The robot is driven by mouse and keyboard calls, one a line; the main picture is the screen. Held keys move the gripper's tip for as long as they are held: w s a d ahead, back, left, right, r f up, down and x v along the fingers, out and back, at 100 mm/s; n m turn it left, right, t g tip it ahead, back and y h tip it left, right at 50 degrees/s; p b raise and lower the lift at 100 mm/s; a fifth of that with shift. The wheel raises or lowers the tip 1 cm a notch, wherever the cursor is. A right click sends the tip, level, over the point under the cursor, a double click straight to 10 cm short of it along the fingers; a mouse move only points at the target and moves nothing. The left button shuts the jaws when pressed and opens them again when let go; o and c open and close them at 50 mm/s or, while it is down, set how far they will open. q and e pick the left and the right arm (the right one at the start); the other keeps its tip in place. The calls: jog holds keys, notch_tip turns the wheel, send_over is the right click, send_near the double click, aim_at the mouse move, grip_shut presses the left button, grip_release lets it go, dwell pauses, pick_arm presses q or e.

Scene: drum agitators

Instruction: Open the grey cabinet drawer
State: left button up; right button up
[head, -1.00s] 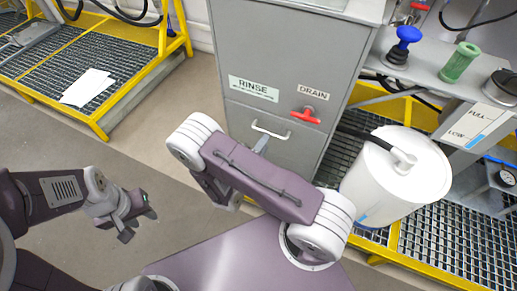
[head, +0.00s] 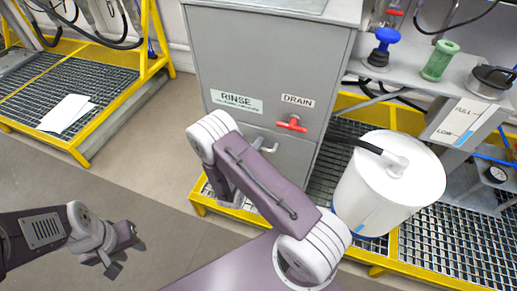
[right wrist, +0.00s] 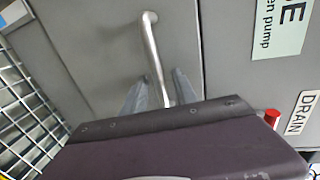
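The grey cabinet (head: 275,65) stands at centre in the head view. Its lower front is the drawer (head: 300,150), which looks shut; my right arm hides part of it. The drawer's pale bar handle (right wrist: 152,45) runs down the right wrist view, and its end shows in the head view (head: 270,149). My right gripper (right wrist: 160,82) is at the handle, one finger on each side of the bar. The fingers look apart, with small gaps to the bar; contact is unclear. My left gripper (head: 127,258) is open and empty over the floor at left.
A red drain valve (head: 291,124) sits on the cabinet front, right of the handle. A white drum (head: 385,190) with a black hose stands on the yellow-edged grating at right. Another yellow-framed grating (head: 75,85) is at left. The floor between is clear.

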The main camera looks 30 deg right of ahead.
grip_shut()
dwell(1.4)
